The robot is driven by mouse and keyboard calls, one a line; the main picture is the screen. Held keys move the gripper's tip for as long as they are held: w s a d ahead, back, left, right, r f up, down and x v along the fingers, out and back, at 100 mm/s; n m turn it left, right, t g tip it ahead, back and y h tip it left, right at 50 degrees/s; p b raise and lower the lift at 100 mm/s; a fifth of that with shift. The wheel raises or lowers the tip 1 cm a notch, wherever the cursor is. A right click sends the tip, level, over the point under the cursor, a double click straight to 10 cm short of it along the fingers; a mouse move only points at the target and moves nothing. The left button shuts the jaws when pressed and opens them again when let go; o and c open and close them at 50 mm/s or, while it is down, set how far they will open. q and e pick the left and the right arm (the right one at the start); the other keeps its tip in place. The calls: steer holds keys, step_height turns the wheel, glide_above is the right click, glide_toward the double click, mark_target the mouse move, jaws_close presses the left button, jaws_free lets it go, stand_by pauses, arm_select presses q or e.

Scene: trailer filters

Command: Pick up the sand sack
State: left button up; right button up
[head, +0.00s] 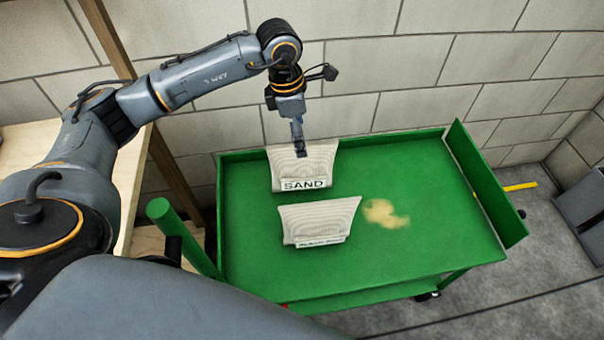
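The sand sack (303,172) is a pale, ribbed bag with a white label reading SAND. It stands toward the back left of the green cart's top. My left gripper (300,150) points down at the sack's top edge, and its fingers overlap the sack in the head view. Its fingers are seen nearly edge-on, so I cannot tell whether they are open or shut on the sack. My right gripper is not in view.
A second, similar sack (318,220) with a small label stands in front of the sand sack. A tan spill (384,214) lies to its right. The green cart (430,245) has raised edges and clear room at right. A block wall (400,75) stands behind.

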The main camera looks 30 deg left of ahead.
mark_target(304, 160)
arm_select(q)
steer(key=f, duration=0.4)
steer(key=shift+w+d, duration=0.15)
steer(key=shift+d, duration=0.15)
steer(key=f, duration=0.5)
steer(key=shift+w+d+f+b, duration=0.15)
steer(key=shift+w+d+b, duration=0.1)
steer(key=shift+b, duration=0.1)
steer(key=shift+f, duration=0.15)
steer(key=c, duration=1.4)
jaws_close()
steer(key=shift+w, duration=0.1)
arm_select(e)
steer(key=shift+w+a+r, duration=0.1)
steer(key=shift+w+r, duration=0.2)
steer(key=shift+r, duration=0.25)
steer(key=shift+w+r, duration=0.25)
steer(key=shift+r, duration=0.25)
